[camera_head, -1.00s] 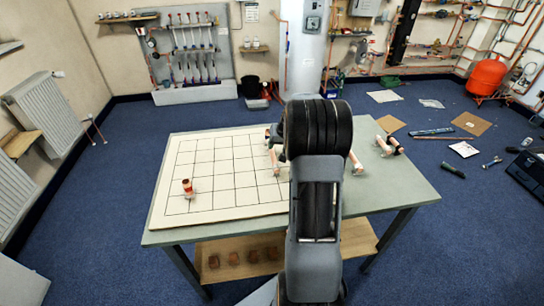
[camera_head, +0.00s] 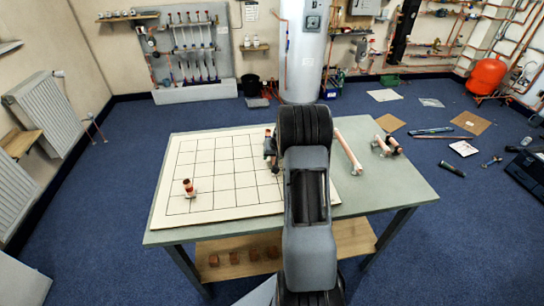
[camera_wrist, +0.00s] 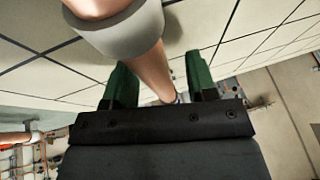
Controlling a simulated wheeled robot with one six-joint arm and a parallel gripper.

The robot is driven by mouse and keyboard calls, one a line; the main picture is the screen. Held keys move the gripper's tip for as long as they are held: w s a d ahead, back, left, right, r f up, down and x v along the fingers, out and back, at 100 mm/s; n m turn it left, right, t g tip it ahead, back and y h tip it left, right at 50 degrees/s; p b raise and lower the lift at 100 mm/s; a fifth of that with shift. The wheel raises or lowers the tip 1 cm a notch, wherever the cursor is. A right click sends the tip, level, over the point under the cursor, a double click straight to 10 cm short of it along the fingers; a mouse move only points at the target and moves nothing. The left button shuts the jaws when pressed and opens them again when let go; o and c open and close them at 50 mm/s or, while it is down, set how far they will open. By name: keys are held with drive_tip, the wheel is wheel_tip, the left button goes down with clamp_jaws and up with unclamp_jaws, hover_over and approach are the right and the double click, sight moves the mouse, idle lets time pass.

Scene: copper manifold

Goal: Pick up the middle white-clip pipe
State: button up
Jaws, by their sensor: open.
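A copper pipe (camera_wrist: 152,75) with a broad white clip (camera_wrist: 125,38) fills the upper middle of the wrist view. It passes between the green fingers of my gripper (camera_wrist: 158,62), which is open, with a finger on each side of the pipe. I cannot tell whether either finger touches it. In the head view my gripper (camera_head: 270,148) is over the right part of the gridded mat, partly behind my arm. My arm hides much of the pipe there.
The gridded board (camera_head: 215,170) lies on the grey table (camera_head: 395,190). A red-banded upright pipe (camera_head: 189,188) stands on its left. A long copper pipe (camera_head: 347,150) and a black-clipped pipe (camera_head: 388,146) lie right. The table's front right is clear.

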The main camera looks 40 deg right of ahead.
drive_tip(key=shift+c, duration=0.5)
clamp_jaws()
drive_tip(key=shift+r, duration=0.2)
